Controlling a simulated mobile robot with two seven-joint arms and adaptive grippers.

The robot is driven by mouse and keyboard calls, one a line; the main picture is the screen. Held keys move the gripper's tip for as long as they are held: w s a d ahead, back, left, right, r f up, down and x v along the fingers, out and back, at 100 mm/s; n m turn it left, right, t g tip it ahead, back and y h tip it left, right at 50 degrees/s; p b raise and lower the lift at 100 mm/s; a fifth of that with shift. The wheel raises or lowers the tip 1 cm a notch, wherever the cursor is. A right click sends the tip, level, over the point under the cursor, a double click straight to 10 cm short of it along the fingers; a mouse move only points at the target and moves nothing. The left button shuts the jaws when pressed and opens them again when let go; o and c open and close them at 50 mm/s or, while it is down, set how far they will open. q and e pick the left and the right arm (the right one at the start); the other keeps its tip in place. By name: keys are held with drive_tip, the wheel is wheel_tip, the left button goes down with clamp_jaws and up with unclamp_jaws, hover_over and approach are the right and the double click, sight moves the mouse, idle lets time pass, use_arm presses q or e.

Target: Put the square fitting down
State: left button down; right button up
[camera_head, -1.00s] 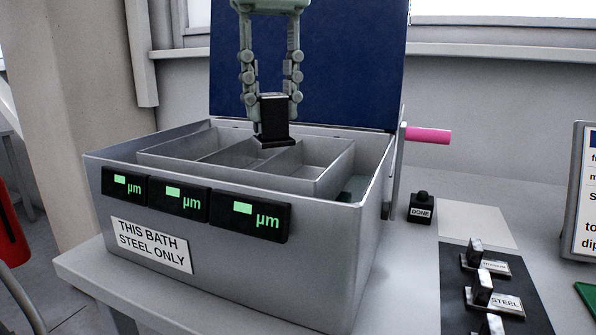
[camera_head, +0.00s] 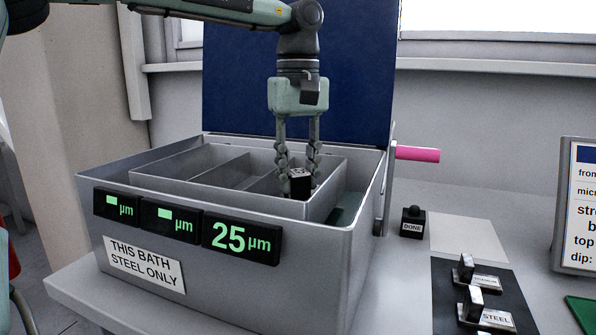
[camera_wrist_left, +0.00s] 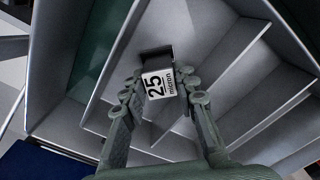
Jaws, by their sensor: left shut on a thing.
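The square fitting (camera_head: 300,184) is a small black block. In the left wrist view its face (camera_wrist_left: 159,84) carries a white label reading "25 micron". My left gripper (camera_head: 298,176) is shut on it, one finger on each side. The fitting is down inside the right compartment of the divided metal tray (camera_head: 165,186) in the bath (camera_head: 335,290). Its lower part is hidden by the tray's front wall, so I cannot tell whether it touches the floor. My right gripper is not in view.
The bath's right display (camera_head: 241,238) reads "25 µm". A label (camera_head: 145,264) says "THIS BATH STEEL ONLY". The blue lid (camera_head: 240,90) stands open behind. A pink handle (camera_head: 417,154), a DONE button (camera_head: 413,222) and a dark mat (camera_head: 448,282) with labelled pieces are to the right.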

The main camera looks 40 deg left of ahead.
sight(298, 172)
use_arm(q)
drive_tip(key=c, duration=1.2)
unclamp_jaws()
drive_tip(key=shift+f, duration=0.1)
wheel_tip(298, 172, up, 12)
drive_tip(key=shift+r, duration=0.2)
